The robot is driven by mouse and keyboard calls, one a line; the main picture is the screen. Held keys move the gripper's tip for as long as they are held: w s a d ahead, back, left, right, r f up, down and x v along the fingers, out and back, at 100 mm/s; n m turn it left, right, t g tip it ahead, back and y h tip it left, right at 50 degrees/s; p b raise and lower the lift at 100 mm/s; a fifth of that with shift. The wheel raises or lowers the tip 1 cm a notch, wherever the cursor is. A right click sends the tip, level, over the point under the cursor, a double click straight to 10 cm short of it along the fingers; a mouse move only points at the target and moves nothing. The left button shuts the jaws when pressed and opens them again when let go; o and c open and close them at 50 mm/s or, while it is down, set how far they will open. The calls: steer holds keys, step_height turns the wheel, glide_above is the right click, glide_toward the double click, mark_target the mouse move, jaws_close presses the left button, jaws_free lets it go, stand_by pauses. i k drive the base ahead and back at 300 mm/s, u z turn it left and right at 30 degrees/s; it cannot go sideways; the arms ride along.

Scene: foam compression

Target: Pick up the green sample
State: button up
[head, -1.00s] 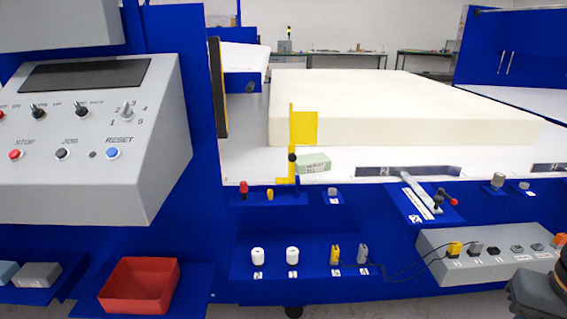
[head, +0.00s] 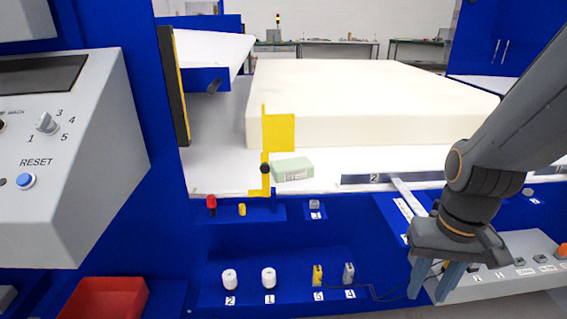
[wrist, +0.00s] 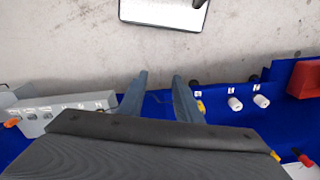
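The green sample (head: 292,169) is a small pale green block in the head view. It lies on the white table surface (head: 215,150), just right of the yellow upright bracket (head: 279,133) and in front of the large cream foam block (head: 350,100). My gripper (head: 432,283) is at the lower right of the head view, pointing down, well right of and nearer than the sample. In the wrist view my gripper's two fingers (wrist: 158,95) stand apart with nothing between them. The sample does not show in the wrist view.
A blue front panel holds white spools (head: 249,279), small yellow and grey plugs (head: 333,274), and a red knob (head: 211,204). A metal rail (head: 370,179) runs along the table's front edge. A grey control box (head: 60,160) stands at left, with a red bin (head: 105,298) below.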

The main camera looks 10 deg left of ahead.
mark_target(289, 169)
steer(key=u, duration=0.05)
steer(key=i, duration=1.15)
